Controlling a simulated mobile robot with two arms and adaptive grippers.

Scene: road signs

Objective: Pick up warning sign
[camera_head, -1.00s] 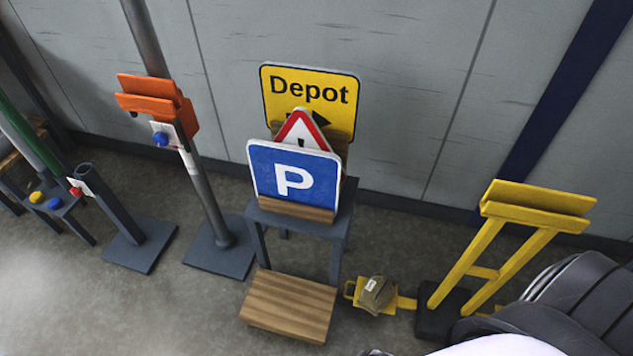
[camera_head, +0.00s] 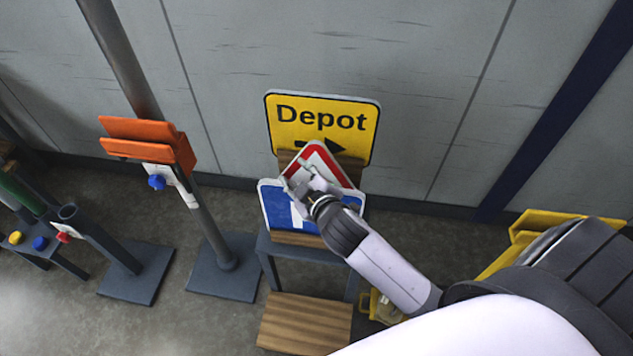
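The warning sign (camera_head: 338,164) is a white triangle with a red border. It stands on the grey stand between the yellow Depot sign (camera_head: 320,122) behind and the blue parking sign (camera_head: 274,208) in front. It appears tilted and higher than the parking sign's top. My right gripper (camera_head: 297,178) comes in from the right, over the parking sign, and is at the warning sign's left edge. Its fingers are small here, and I cannot tell whether they are closed on the sign. My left gripper is not in view.
The grey stand (camera_head: 270,246) has a wooden step (camera_head: 305,322) below it. An orange holder (camera_head: 150,143) on a grey pole stands to the left. A yellow frame (camera_head: 545,222) is partly hidden behind my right arm. The grey wall is close behind.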

